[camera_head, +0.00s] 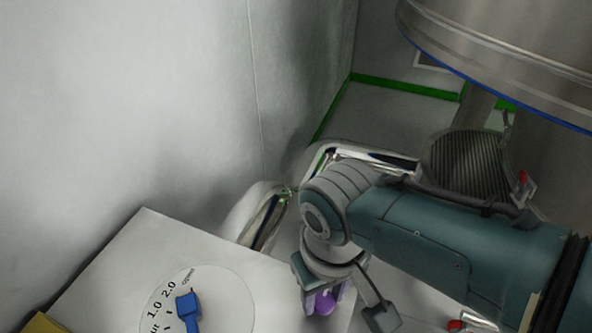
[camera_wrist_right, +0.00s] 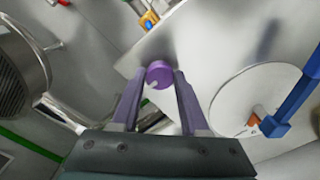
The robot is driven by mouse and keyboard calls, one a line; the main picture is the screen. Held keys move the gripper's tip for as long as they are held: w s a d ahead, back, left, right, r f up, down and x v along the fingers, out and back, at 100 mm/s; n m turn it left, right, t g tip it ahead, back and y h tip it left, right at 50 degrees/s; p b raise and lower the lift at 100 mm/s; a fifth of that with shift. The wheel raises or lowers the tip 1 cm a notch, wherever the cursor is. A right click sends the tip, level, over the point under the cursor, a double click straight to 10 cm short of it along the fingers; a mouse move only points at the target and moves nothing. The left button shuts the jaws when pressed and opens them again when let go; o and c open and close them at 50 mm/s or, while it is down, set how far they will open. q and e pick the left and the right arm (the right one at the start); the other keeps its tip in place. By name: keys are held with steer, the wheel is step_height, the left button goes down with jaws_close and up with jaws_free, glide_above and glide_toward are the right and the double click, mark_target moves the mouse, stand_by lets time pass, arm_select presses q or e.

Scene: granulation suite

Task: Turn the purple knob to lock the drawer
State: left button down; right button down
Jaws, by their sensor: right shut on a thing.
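The purple knob (camera_wrist_right: 159,73) is on the pale panel, between the fingertips of my right gripper (camera_wrist_right: 157,84) in the right wrist view. The fingers are shut on it from both sides. My own gripper hides most of the knob there. The drawer itself cannot be made out. My left gripper is in neither view.
A blue handle (camera_head: 187,310) sits on a round white dial (camera_head: 228,292) with printed numbers, left of my right gripper. The white panel (camera_head: 135,250) lies near the grey wall. A large steel vessel (camera_head: 500,45) overhangs at upper right. A yellow object (camera_head: 42,324) is at lower left.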

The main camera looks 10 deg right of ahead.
mark_target(323, 300)
steer(key=shift+c, duration=2)
jaws_free()
steer(key=shift+r, duration=0.1)
step_height(323, 300, up, 10)
steer(key=p, duration=0.5)
steer(key=shift+p, duration=0.3)
